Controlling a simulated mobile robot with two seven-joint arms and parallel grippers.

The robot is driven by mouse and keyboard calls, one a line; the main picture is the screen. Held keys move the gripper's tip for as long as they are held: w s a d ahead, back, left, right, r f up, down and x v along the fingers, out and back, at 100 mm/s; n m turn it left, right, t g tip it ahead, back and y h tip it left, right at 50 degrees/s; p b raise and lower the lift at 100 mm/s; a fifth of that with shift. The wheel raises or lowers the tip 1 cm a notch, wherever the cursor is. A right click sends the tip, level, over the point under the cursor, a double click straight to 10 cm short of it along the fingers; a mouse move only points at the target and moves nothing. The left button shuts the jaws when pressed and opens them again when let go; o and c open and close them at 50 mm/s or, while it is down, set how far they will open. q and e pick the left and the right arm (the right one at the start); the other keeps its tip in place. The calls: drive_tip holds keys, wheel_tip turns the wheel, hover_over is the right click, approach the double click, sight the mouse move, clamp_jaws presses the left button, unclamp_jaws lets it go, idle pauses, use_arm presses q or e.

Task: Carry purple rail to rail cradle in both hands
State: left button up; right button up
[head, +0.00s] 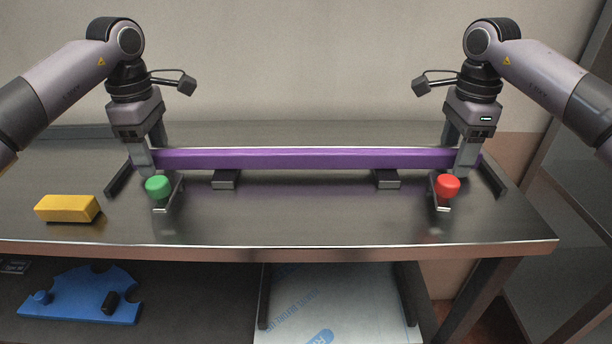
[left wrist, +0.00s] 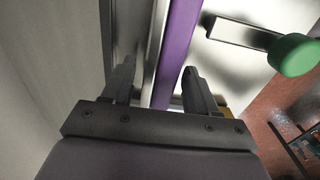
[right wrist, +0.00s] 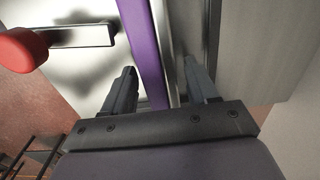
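The purple rail (head: 300,158) is a long straight bar lying left to right near the back of the steel table. My left gripper (head: 150,158) is over its left end and my right gripper (head: 462,158) is over its right end. In the left wrist view the rail (left wrist: 180,45) runs between two spread fingers, with gaps beside it. In the right wrist view the rail (right wrist: 144,50) also passes between spread fingers with gaps. Two small dark blocks (head: 225,180) (head: 387,178) sit just in front of the rail; I cannot tell if they are the cradle.
A green knob (head: 158,186) and a red knob (head: 447,185) stand on brackets near the rail's ends, close to my grippers. A yellow block (head: 67,208) lies at the table's left. The table's front middle (head: 300,215) is clear. A blue part (head: 80,295) lies on the lower shelf.

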use_arm(q)
drive_tip(key=shift+r, duration=0.15)
use_arm(e)
drive_tip(key=shift+r, duration=0.1)
use_arm(q)
wheel_tip(320, 180, up, 12)
use_arm(e)
wheel_tip(320, 180, up, 12)
idle(0.9)
